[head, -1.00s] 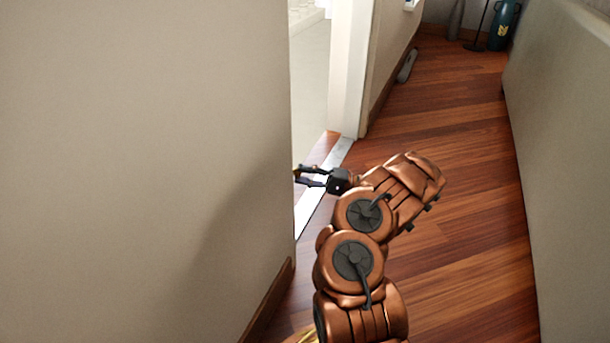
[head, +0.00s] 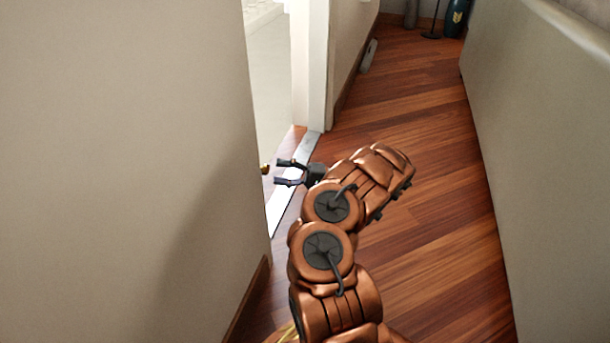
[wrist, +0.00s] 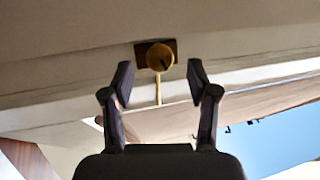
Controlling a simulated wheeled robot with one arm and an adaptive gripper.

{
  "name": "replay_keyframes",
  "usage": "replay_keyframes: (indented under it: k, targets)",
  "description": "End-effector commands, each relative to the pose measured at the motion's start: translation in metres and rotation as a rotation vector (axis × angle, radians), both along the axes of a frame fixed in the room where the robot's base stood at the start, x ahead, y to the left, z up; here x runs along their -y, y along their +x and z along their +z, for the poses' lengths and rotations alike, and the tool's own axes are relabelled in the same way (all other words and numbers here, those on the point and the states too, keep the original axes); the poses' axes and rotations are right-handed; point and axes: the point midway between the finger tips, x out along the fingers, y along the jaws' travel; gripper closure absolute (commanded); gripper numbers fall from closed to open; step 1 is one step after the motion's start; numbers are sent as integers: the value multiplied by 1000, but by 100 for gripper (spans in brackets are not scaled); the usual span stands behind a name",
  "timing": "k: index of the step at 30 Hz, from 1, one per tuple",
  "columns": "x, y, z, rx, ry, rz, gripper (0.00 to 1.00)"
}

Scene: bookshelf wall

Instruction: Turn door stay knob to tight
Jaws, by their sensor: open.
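The door stay knob (wrist: 160,57) is a round yellow knob with a dark mark on its face, in front of a dark plate. In the wrist view it lies beyond and midway between my fingertips, with a thin yellow rod below it. In the head view, a small yellow-and-dark piece of the knob (head: 265,169) shows at the wall's edge. My gripper (head: 276,171) is open and empty, with its fingers pointing left towards the knob. Its spread fingers also show in the wrist view (wrist: 160,76). A gap appears between fingertips and knob.
A large beige wall (head: 120,150) fills the left, its edge close to my gripper. A white door frame (head: 312,65) stands behind the doorway's metal threshold (head: 284,205). Another pale surface (head: 550,160) bounds the right. The wooden floor (head: 430,150) between is clear.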

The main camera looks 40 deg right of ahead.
Motion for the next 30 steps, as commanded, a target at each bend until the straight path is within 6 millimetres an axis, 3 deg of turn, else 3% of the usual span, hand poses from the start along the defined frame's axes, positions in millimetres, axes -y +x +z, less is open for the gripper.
replay_keyframes:
  k: [4, 30]
  targets:
    - [18, -15, -7, -5, -4, -4, 41]
    - [51, -43, -13, -2, 0, -3, 41]
